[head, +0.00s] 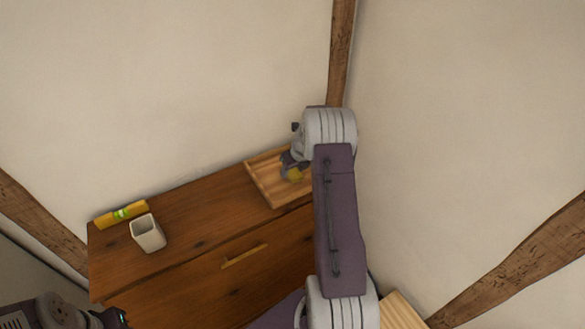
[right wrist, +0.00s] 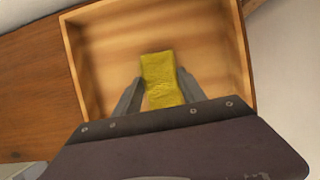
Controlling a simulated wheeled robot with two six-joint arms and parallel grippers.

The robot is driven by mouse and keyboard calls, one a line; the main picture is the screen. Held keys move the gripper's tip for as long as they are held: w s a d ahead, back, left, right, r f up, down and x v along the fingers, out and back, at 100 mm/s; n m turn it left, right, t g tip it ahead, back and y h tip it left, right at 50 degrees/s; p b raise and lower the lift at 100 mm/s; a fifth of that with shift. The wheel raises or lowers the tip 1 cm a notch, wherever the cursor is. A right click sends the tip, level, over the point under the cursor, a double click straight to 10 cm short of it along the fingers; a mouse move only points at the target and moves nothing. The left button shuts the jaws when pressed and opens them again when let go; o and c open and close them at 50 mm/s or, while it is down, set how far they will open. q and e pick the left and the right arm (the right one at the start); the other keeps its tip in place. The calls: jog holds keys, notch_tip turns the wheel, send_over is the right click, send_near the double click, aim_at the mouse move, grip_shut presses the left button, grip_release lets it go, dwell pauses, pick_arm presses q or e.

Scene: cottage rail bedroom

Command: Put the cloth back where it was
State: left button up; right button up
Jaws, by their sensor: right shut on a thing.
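The yellow cloth (right wrist: 158,66) is a small folded piece between the fingers of my right gripper (right wrist: 160,78), which is shut on it. The tray's rim also surrounds the cloth in the right wrist view (right wrist: 74,62). I cannot tell whether the cloth touches the tray floor.
The brown wooden dresser (head: 205,215) stands against the wall. A whitish cup (head: 148,234) and a yellow spirit level (head: 121,214) with a green vial are at its left end. The dresser top between cup and tray is clear. Walls and timber posts close in behind.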

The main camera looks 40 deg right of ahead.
jog(key=shift+w+f, duration=0.1)
jog(key=shift+w, duration=0.1)
jog(key=shift+s, duration=0.1)
jog(key=o, duration=1.3)
jog(key=shift+s, duration=0.15)
jog(key=b+v, duration=0.1)
jog(key=v, duration=1.1)
jog(key=shift+b, duration=0.3)
jog(key=shift+a, duration=0.1)
